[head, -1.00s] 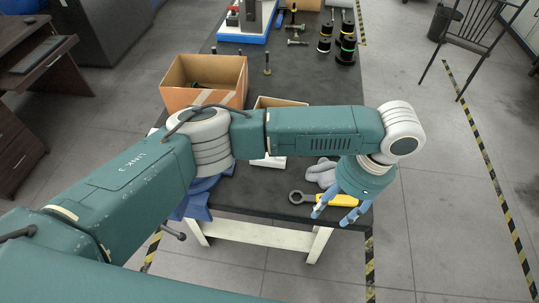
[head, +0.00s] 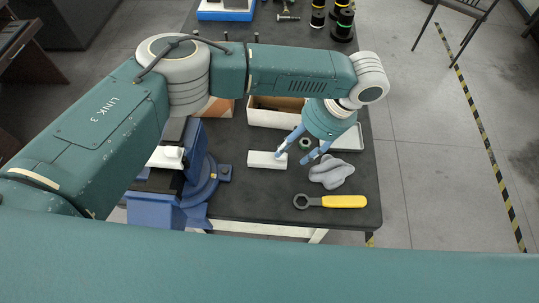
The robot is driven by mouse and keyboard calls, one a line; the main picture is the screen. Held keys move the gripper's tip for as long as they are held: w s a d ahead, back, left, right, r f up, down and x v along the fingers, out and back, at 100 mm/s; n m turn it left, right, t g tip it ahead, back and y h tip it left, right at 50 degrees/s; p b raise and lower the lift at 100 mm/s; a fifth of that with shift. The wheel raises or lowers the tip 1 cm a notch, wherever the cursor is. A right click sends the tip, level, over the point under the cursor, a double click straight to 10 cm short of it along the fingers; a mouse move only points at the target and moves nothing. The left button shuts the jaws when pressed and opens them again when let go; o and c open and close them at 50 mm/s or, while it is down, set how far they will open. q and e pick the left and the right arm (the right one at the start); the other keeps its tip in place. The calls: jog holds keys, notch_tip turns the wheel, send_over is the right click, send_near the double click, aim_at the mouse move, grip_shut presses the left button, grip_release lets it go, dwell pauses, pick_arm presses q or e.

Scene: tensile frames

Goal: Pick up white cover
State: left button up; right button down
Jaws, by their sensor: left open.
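A small white block-like piece (head: 267,160), which looks like the white cover, lies flat on the dark table. Another white piece (head: 168,157) sits on the blue vise (head: 203,180) at the left, partly hidden behind my arm. My right gripper is out of view.
A wrench with a yellow handle (head: 344,201) and a grey crumpled cloth or glove (head: 331,173) lie right of the cover. The table front between vise and wrench is clear.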

aim_at(284, 155)
pick_arm(q)
jog(key=shift+a+f, duration=0.15)
jog(key=shift+f, duration=0.1)
jog(key=shift+w+a+f, duration=0.1)
jog(key=shift+a+f, duration=0.05)
jog(key=shift+f, duration=0.15)
jog(key=p+x, duration=0.1)
jog(key=x, duration=0.1)
jog(key=p+x, duration=0.1)
jog(key=x, duration=0.1)
jog(key=shift+w+a+f, duration=0.15)
jog(key=shift+w+f, duration=0.05)
jog(key=shift+w, duration=0.05)
jog(key=shift+f, duration=0.15)
jog(key=c, duration=0.8)
grip_shut()
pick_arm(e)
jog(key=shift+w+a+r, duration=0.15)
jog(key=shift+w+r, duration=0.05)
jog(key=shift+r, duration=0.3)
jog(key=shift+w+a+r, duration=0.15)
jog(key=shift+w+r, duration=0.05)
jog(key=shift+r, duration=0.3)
